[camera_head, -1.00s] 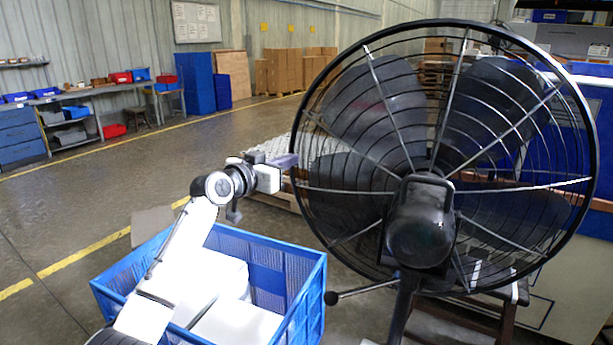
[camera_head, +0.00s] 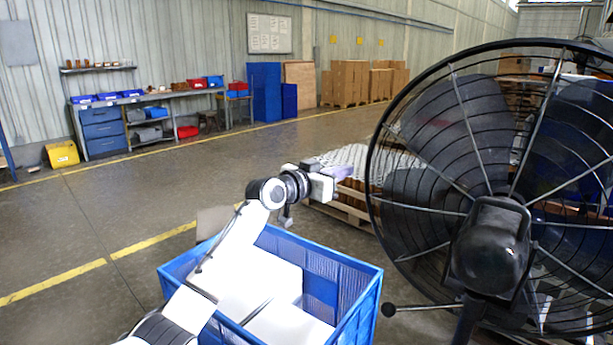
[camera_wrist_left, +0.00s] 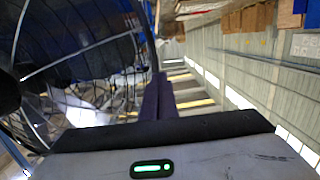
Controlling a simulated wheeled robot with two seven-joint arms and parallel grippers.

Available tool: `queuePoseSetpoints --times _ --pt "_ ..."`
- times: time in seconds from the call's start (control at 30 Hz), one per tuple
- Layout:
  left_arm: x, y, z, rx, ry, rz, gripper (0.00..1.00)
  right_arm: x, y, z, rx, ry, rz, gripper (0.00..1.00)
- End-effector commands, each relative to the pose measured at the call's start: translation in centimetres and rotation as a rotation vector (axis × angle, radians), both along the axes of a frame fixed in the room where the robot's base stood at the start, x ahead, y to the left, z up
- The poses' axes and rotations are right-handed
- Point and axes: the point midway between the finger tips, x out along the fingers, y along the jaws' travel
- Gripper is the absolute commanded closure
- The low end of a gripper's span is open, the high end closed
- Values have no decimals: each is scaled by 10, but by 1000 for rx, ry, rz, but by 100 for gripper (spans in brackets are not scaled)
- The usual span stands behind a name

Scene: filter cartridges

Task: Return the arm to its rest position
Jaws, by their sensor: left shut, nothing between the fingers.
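My left arm comes in from the bottom left in the head view, a white arm with a black wrist. Its gripper (camera_head: 338,172) is held out in the air above the far side of a blue crate, left of a large black fan. In the left wrist view the two dark fingers (camera_wrist_left: 158,97) lie together with nothing between them. My right gripper is not in view.
The blue crate (camera_head: 372,293) holds white boxes (camera_head: 285,322) and stands under my left arm. The black caged fan (camera_head: 490,245) stands close on the right. A pallet (camera_head: 345,211) is behind the gripper. Open floor (camera_head: 60,235) lies to the left.

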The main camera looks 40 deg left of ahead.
Motion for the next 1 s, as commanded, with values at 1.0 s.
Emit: queuePoseSetpoints --times 1.0 --pt "-94 -3 -114 25 148 -13 100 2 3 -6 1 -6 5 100"
